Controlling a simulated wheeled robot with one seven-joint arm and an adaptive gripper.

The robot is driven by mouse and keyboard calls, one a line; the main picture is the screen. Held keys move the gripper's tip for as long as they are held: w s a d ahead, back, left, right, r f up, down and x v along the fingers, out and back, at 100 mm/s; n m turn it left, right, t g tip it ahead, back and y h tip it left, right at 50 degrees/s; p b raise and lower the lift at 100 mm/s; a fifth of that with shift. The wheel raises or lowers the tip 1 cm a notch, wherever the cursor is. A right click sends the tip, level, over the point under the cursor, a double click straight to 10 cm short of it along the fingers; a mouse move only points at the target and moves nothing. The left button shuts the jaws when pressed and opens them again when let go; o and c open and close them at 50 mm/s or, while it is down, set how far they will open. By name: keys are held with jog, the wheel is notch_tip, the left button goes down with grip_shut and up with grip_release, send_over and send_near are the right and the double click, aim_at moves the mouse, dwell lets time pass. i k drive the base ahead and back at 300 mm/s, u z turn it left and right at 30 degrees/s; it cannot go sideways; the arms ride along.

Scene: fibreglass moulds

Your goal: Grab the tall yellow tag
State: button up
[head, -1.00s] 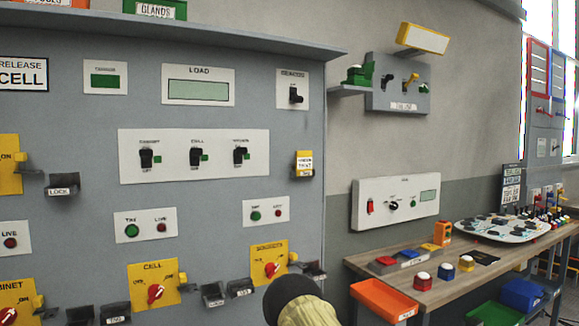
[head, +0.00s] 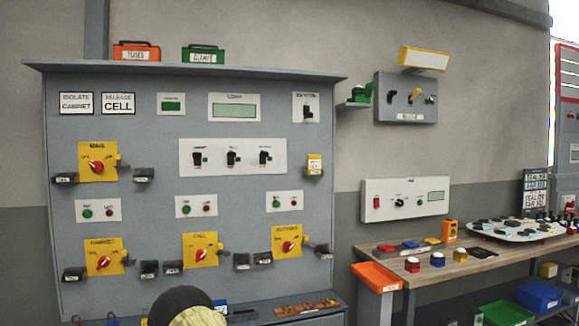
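A tall yellow tag (head: 314,164) with a white label hangs at the right edge of the big grey control panel (head: 150,140), in the head view. It is upright, above a small dark holder, and its lettering is too small to read. A dark rounded part with a cream section, which looks like part of my arm, shows at the bottom edge, well below and left of the tag. My gripper's fingers are not in view.
The panel carries yellow switch plates (head: 97,162), dark lock holders and a top shelf with an orange box (head: 136,51) and a green box (head: 203,55). A wooden bench (head: 400,268) with an orange bin (head: 376,277) stands to the right. A ledge (head: 285,308) juts out below the panel.

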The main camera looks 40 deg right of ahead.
aim_at(314, 161)
jog(key=u, duration=0.1)
jog(key=i, duration=1.2)
jog(key=z, duration=0.4)
jog(key=i, duration=1.55)
jog(key=z, duration=1.75)
jog(key=i, duration=0.8)
jog(key=z, duration=0.7)
